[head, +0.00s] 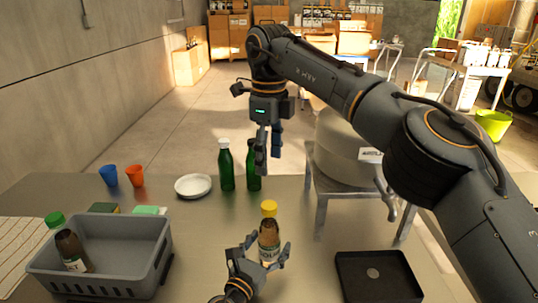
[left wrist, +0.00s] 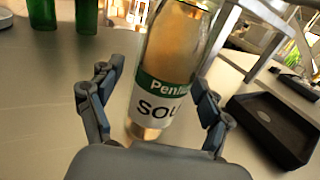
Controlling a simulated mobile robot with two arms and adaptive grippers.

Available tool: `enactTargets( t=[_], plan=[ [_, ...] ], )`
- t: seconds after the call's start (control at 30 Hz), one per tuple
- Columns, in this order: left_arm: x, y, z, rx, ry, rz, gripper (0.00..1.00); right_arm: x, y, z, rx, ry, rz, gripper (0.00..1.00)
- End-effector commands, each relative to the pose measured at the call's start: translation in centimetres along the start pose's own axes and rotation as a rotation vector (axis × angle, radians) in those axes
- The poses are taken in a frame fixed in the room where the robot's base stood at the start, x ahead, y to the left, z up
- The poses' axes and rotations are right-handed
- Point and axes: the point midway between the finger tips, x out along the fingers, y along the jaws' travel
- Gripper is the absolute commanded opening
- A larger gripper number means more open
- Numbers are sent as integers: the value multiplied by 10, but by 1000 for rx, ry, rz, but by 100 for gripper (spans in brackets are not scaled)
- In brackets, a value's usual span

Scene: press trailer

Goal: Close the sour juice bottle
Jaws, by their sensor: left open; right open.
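The sour juice bottle (head: 269,243) stands upright on the table, brown inside with a yellow cap (head: 269,208) at its top; I cannot tell how tightly the cap sits. In the left wrist view the bottle (left wrist: 172,60) shows a green and white label reading "SOU", and its top is cut off. My left gripper (head: 264,262) is open, with its fingers on either side of the bottle's lower part; gaps show beside the fingers (left wrist: 155,105). My right gripper (head: 268,155) is open and empty, pointing down above the table in front of a green bottle.
Two green bottles (head: 226,170) and a white plate (head: 193,186) stand behind. A grey crate (head: 110,265) with a dark bottle (head: 72,250) is at left, near blue (head: 108,175) and orange (head: 135,175) cups. A black tray (head: 378,278) and metal press (head: 345,150) are at right.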

Motion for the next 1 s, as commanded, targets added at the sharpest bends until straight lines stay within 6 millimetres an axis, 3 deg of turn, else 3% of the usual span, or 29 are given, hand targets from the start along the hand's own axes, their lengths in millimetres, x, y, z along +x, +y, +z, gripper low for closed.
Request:
enactTargets(
  t=[0.27, 0.7, 1.0],
  plan=[
    [-14, 1, -1, 0, 1, 1, 79, 0, 0, 0, 0, 0, 0, 61],
    [-100, 1, -1, 0, 2, 1, 79, 0, 0, 0, 0, 0, 0, 61],
    [-120, 0, 0, 0, 0, 0, 79, 0, 0, 0, 0, 0, 0, 61]
  ],
)
